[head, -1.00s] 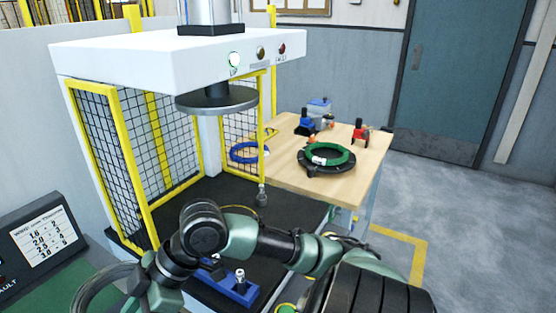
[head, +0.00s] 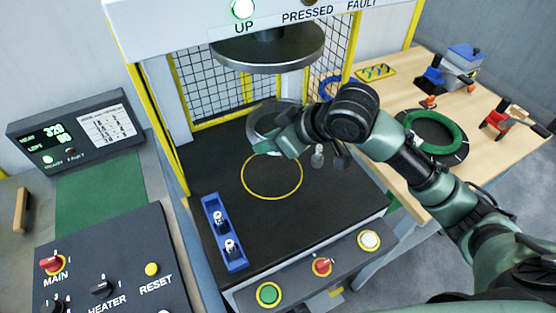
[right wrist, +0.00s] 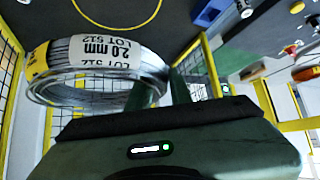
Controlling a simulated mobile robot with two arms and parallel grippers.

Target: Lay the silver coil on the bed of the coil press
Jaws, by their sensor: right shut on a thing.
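The silver coil (head: 259,134) is a wire ring, partly hidden behind my right gripper (head: 285,146) in the head view. In the right wrist view the coil (right wrist: 95,92) carries a white and yellow label reading 2.0 mm, LOT 512. My right gripper is shut on the coil's edge, and the coil appears above the bed. The black bed (head: 335,203) of the coil press has a yellow ring outline (head: 272,198), in front of and below the coil. The round press plate (head: 268,52) is raised over the bed. My left gripper is not in view.
A blue block with two metal pegs (head: 224,232) sits at the bed's left. A button panel (head: 318,265) is in front. A wooden table (head: 395,95) with a green coil (head: 430,131) is at right.

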